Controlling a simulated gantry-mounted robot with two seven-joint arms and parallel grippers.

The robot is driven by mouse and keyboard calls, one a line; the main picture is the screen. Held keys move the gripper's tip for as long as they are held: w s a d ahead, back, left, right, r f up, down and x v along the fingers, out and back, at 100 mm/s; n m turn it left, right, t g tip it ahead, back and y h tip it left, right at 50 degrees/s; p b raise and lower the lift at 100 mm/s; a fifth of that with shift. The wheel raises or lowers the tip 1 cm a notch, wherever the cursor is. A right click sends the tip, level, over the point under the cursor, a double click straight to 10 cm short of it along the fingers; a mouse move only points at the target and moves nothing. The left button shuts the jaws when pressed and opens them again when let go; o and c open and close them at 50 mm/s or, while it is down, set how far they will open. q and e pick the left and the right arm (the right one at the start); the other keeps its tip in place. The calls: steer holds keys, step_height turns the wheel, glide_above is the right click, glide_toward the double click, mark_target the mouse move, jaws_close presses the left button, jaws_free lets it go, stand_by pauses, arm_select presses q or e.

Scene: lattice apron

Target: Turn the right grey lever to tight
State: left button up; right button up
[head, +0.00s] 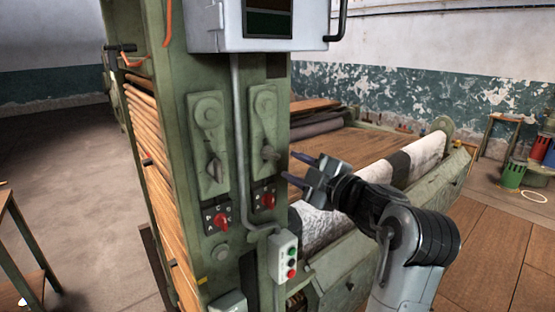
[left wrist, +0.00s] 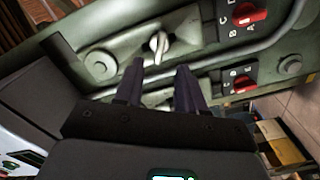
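The right grey lever (head: 270,153) sits on the right green plate (head: 264,112) of the machine's post, below a round boss. It sticks out, and I cannot read any tight mark. It also shows in the left wrist view (left wrist: 159,45), just beyond my fingertips and roughly in line with the gap. My left gripper (head: 287,164) is open and empty, with two dark purple fingers apart, just right of the lever in the head view. The fingertips also show in the left wrist view (left wrist: 159,66). The left grey lever (head: 216,168) is on the neighbouring plate. My right gripper is not in view.
Red rotary knobs (head: 221,220) sit below the levers. A grey conduit (head: 240,150) runs between the plates to a push-button box (head: 285,256). A grey control cabinet (head: 262,40) hangs above. The roller with white cloth (head: 318,224) lies behind my gripper.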

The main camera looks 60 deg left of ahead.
mark_target(273, 156)
arm_select(q)
steer(key=a, duration=0.4)
steer(key=s+a, duration=0.1)
steer(key=a, duration=0.2)
steer(key=shift+s+a, duration=0.1)
jaws_close()
